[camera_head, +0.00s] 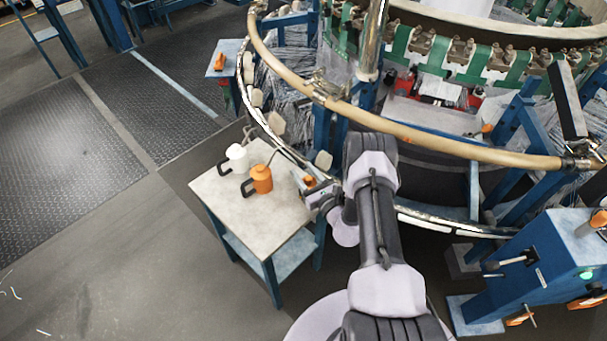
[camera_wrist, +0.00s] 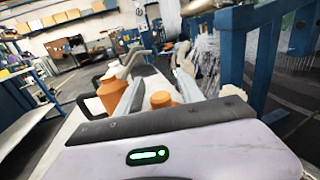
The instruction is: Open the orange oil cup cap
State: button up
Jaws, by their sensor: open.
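A small orange cap (camera_head: 310,181) shows at the right side of the small table in the head view, close to my gripper (camera_head: 314,194). In the wrist view the orange cap (camera_wrist: 161,99) lies between the two grey fingers of my gripper (camera_wrist: 160,80). The fingers are apart, one on each side of it. I cannot tell whether they touch it. The cup's body under the cap is hidden by my gripper.
An orange oil can (camera_head: 261,179) and a white can (camera_head: 237,158) with black handles stand on the small table (camera_head: 227,198), left of my gripper. The loom's tan ring (camera_head: 425,130) passes behind my arm. A blue control stand (camera_head: 540,272) is at right.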

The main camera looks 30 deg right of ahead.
jog(key=shift+w, duration=0.2)
grip_shut()
dwell(1.3)
